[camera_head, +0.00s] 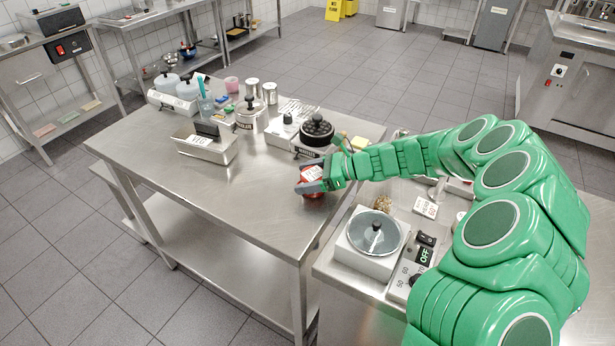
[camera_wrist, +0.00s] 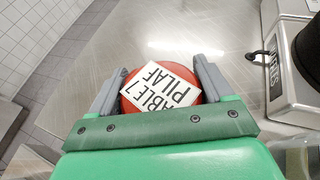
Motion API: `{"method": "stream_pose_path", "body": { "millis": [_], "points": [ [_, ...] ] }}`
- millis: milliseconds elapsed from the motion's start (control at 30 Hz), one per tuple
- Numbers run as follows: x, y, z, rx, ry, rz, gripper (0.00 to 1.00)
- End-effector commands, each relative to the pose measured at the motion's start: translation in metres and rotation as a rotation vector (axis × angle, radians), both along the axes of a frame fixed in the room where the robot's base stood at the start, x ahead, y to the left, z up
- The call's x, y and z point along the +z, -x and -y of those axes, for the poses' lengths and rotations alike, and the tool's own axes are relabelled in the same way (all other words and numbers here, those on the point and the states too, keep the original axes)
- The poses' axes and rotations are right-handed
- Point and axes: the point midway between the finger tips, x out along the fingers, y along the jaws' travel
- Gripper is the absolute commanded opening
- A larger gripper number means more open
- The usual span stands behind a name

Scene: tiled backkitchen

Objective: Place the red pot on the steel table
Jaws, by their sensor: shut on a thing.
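The red pot (camera_head: 313,195) is at the right part of the steel table (camera_head: 220,190), in the head view. In the wrist view the red pot (camera_wrist: 128,104) sits between the two fingers of my gripper (camera_wrist: 160,85), with a white label reading "TABLE 7 PILAF" on top. My gripper (camera_head: 312,177) is shut on it, one grey finger at each side. The pot is over the tabletop near its right front edge; I cannot tell whether its bottom touches the steel.
A black-lidded cooker (camera_head: 317,130) stands just behind the pot. A steel tray with a label (camera_head: 207,145) and a steel canister (camera_head: 250,115) stand farther back. A glass-lidded cooker (camera_head: 375,235) is on the adjoining counter at right. The table's front left is clear.

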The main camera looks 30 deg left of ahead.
Motion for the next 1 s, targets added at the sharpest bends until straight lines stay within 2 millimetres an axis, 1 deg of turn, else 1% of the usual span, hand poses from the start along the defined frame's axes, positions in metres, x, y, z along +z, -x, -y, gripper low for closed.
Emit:
{"method": "stream_pose_path", "body": {
  "millis": [300,333,433,467,767,867,1000],
  "points": [
    [-0.002,0.000,0.000,0.000,-0.001,0.000,0.37],
    [-0.002,0.000,0.000,0.000,-0.001,0.000,0.83],
    [-0.002,0.000,0.000,0.000,-0.001,0.000,0.98],
    [-0.002,0.000,0.000,0.000,-0.001,0.000,1.00],
    [0.001,0.000,0.000,0.000,-0.001,0.000,1.00],
    [0.003,-0.003,0.006,-0.001,0.000,0.000,1.00],
    [0.010,-0.009,0.020,-0.004,-0.001,-0.001,1.00]
  ]
}}
